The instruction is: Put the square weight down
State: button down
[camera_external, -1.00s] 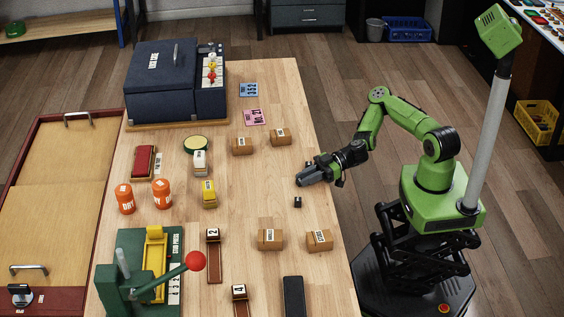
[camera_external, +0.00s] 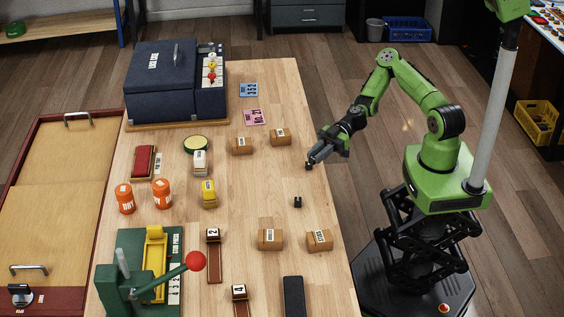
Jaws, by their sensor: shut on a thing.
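My gripper (camera_external: 318,156) is above the right edge of the wooden table, pointing down and to the left. It is shut on a small dark block, the square weight (camera_external: 309,167), which shows just at the fingertips. The fingers hide part of it, and it is too small to make out its shape or any label. It looks held clear of the tabletop. Another small black block (camera_external: 297,202) stands on the table below the gripper in the picture, apart from it.
Cardboard boxes stand on the table (camera_external: 265,185) behind (camera_external: 280,137) and in front (camera_external: 319,240) of the gripper. A yellow block (camera_external: 209,194), orange canisters (camera_external: 162,193) and a green press (camera_external: 135,270) with a red-knobbed lever are further left. Bare wood lies around the black block.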

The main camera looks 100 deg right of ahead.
jog(key=s+n+g+y, duration=0.1)
jog(key=s+g+y+p, duration=0.1)
jog(key=s+n+p, duration=0.1)
jog(key=s, duration=0.1)
jog(key=shift+a+r+n+g+y, duration=0.15)
jog(key=shift+r+n+g+y, duration=0.15)
jog(key=shift+r+g+y, duration=0.1)
dwell(0.4)
jog(key=m+t+h+b, duration=0.4)
jog(key=b, duration=0.2)
send_over(306, 182)
jog(key=s+a, duration=0.2)
notch_tip(306, 182, down, 3)
jog(key=shift+r, duration=0.1)
jog(key=shift+w+d+r+m+t+h+b, duration=0.5)
jog(key=shift+m+h+b, duration=0.2)
jog(key=shift+h, duration=0.1)
jog(key=shift+w+d+r+m+t+h+b, duration=0.4)
jog(key=shift+w+r+m+h+b, duration=0.1)
jog(key=shift+m+h+b, duration=0.25)
jog(key=shift+n, duration=0.25)
notch_tip(306, 182, down, 10)
jog(key=b, duration=0.4)
